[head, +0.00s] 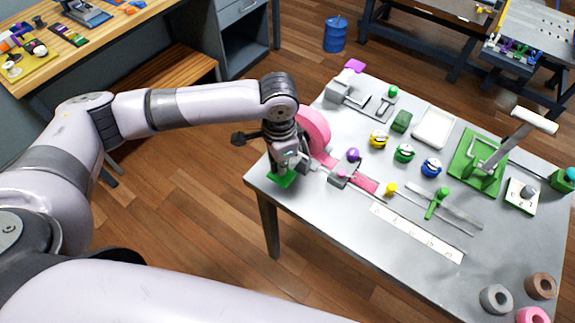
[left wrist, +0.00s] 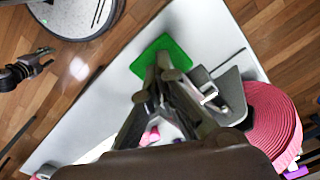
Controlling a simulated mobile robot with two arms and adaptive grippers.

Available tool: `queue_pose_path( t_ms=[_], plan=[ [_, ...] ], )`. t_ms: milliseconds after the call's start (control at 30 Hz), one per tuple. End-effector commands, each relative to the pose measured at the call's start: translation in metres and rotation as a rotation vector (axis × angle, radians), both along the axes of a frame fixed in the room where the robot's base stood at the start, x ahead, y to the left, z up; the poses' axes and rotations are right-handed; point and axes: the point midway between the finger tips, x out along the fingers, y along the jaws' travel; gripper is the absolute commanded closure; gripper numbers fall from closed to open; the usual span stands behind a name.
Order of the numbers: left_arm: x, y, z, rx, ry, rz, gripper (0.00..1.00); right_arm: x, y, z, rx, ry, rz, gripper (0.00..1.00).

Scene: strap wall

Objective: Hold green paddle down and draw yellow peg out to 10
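The green paddle (head: 281,180) is a flat square plate at the table's near left corner; it also shows in the left wrist view (left wrist: 147,66). My left gripper (head: 286,168) is over it, pointing down, with its fingertips (left wrist: 166,62) close together at the paddle. I cannot tell whether they press on it. The yellow peg (head: 390,189) stands at the free end of the pink strap (head: 364,184), near the start of the white scale strip (head: 415,231); the strip's numbers are too small to read. A dark gripper-like shape (left wrist: 24,71), likely my right gripper, is off the table.
The pink strap roll (head: 314,126) stands behind my left gripper. A purple ball (head: 353,154) is near the strap. A green lever (head: 437,203) stands on rails beyond the peg. Coloured knobs, a green frame and several rings occupy the rest of the table.

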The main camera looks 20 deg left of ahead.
Motion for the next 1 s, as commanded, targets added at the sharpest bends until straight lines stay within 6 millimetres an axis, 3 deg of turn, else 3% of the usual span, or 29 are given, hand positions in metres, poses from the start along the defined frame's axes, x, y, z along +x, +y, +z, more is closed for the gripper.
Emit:
queue_pose_path(
  t_ms=[800,1000],
  plan=[
    [-0.002,0.000,-0.036,0.001,0.005,0.000,1.00,0.000,0.000,-0.009,0.000,0.000,0.000,0.60],
    [-0.002,0.000,-0.035,0.001,0.006,0.000,1.00,0.000,0.000,-0.008,0.001,0.000,0.000,0.60]
  ],
)
